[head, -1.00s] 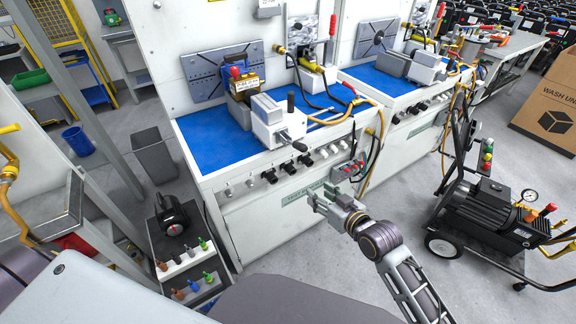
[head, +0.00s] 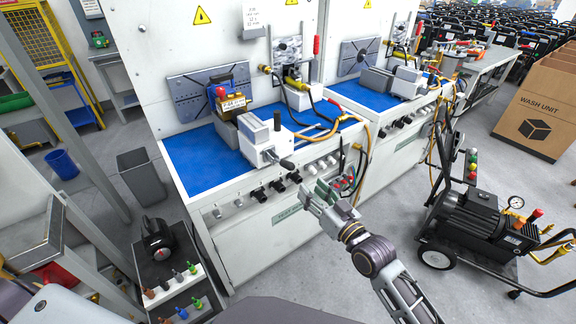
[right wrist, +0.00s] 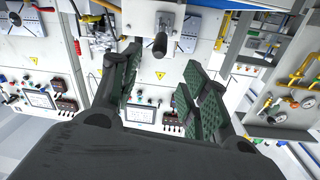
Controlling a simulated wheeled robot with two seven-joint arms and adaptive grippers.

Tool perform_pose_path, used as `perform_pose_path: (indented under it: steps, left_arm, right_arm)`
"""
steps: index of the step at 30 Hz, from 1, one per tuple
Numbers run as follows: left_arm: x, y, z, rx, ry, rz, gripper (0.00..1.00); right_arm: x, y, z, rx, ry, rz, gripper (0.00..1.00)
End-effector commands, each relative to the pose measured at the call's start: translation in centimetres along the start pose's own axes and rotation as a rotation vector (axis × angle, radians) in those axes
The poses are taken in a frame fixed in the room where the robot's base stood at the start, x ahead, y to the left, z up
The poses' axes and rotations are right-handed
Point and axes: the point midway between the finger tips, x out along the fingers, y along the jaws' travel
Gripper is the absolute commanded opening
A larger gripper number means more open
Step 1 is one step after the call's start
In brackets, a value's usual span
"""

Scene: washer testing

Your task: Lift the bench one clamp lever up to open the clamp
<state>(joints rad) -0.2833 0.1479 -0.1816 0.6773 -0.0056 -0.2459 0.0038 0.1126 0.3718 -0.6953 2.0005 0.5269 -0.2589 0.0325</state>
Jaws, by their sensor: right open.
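Bench one (head: 190,155) is the near white bench with a blue mat. On it stands a light grey vise-like clamp (head: 258,140) with an upright black knob (head: 277,121) and a black-ended handle (head: 287,164) at its front. A red-handled upright lever (head: 317,45) stands behind, by the back panel. I cannot tell for certain which is the clamp lever. My right gripper (head: 318,192) is open and empty in front of the bench's control edge, apart from the clamp. In the right wrist view, its green-padded fingers (right wrist: 160,85) are apart, with a black handle end (right wrist: 160,45) beyond them. My left gripper is out of view.
A yellow-labelled block (head: 231,103) sits behind the clamp. Hoses and a red-ended lance (head: 335,107) lie at the mat's right. Valve knobs (head: 270,190) line the front edge. A black pump cart (head: 475,220) stands right; a bottle rack (head: 172,285) stands lower left.

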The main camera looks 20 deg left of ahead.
Motion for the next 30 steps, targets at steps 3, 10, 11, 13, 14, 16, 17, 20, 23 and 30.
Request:
perform_pose_path:
  steps: [3, 10, 11, 13, 14, 16, 17, 20, 23, 30]
  left_arm:
    - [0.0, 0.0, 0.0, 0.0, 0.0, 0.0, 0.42]
    - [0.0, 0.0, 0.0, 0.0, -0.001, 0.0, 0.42]
    - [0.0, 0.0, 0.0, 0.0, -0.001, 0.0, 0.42]
    - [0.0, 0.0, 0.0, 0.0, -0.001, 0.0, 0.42]
    - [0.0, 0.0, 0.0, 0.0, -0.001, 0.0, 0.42]
    - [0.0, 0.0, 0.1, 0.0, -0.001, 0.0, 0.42]
    - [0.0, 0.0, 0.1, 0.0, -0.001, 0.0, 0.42]
    - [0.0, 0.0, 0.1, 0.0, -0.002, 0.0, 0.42]
    - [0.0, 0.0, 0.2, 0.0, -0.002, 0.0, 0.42]
    - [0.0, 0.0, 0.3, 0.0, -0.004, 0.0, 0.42]
  right_arm:
    - [0.2, 0.0, 0.0, 0.0, 0.0, 0.0, 0.45]
    - [1.3, 0.0, -0.1, -0.001, 0.001, 0.0, 0.45]
    - [1.5, 0.0, 0.0, -0.001, 0.001, 0.0, 0.45]
    - [2.1, 0.0, 0.0, 0.0, 0.001, 0.0, 0.45]
    - [2.4, 0.0, -0.1, 0.0, 0.001, 0.0, 0.45]
    - [3.1, 0.0, -0.1, 0.0, 0.001, -0.001, 0.45]
    - [3.4, 0.0, 0.0, 0.0, 0.001, 0.0, 0.45]
    - [4.4, 0.0, 0.0, 0.0, 0.001, 0.0, 0.45]
    - [5.4, 0.0, 0.0, 0.0, 0.0, 0.0, 0.45]
    - [7.8, 0.0, -0.1, -0.001, 0.001, 0.0, 0.45]
